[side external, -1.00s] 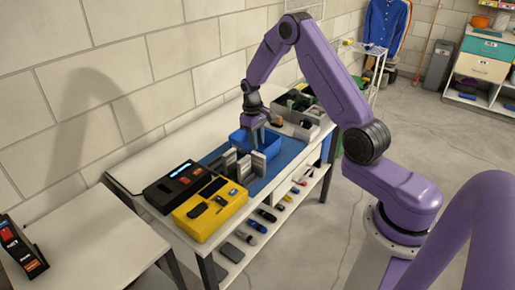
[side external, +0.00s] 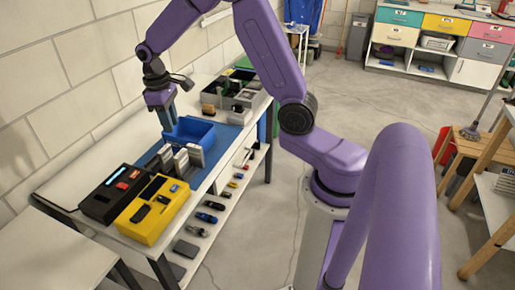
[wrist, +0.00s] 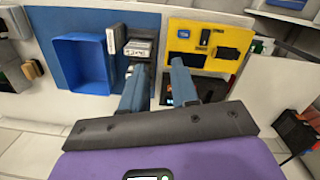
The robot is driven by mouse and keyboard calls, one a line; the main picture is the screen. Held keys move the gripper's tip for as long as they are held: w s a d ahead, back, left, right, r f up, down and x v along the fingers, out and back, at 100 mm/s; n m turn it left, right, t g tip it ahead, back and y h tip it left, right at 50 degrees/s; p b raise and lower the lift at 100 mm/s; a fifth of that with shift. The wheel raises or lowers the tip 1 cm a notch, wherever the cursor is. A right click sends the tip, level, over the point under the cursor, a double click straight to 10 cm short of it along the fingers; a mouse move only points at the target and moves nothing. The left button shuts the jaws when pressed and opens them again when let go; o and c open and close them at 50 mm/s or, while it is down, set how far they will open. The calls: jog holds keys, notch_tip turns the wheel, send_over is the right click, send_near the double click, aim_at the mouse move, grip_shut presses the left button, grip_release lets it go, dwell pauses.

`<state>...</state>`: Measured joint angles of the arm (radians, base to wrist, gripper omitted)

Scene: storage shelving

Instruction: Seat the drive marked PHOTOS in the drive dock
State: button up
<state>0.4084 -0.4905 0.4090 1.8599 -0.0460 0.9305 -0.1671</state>
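Several grey drives (side external: 180,160) stand upright on the blue mat (side external: 228,140). In the wrist view, one drive with a white label (wrist: 138,48) shows above the fingers; I cannot read its marking surely. A black unit (side external: 112,195) with a lit display and red parts stands beside a yellow unit (side external: 153,212) with dark slots; I cannot tell for certain which is the drive dock. My gripper (side external: 168,118) is raised above the mat, near the blue bin and the drives. In the wrist view its fingers (wrist: 158,98) are apart with nothing visible held between them.
An empty blue bin (side external: 190,132) stands on the mat behind the drives. Dark grey trays (side external: 232,88) with loose things are at the bench's far end. Small items (side external: 210,210) lie on the lower shelf. The wall runs close along the bench.

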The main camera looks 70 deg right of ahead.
jog(key=s+a+r+n, duration=0.3)
jog(key=s+a, duration=0.4)
jog(key=s+a+r+n, duration=0.1)
jog(key=s+n, duration=0.5)
jog(key=s, duration=1.7)
jog(key=shift+s+a+r+t+y, duration=0.2)
jog(key=shift+a+r+t+y, duration=0.05)
jog(key=shift+a+t+y, duration=0.15)
jog(key=shift+o, duration=0.3)
jog(key=shift+s+d, duration=0.15)
jog(key=shift+s, duration=0.2)
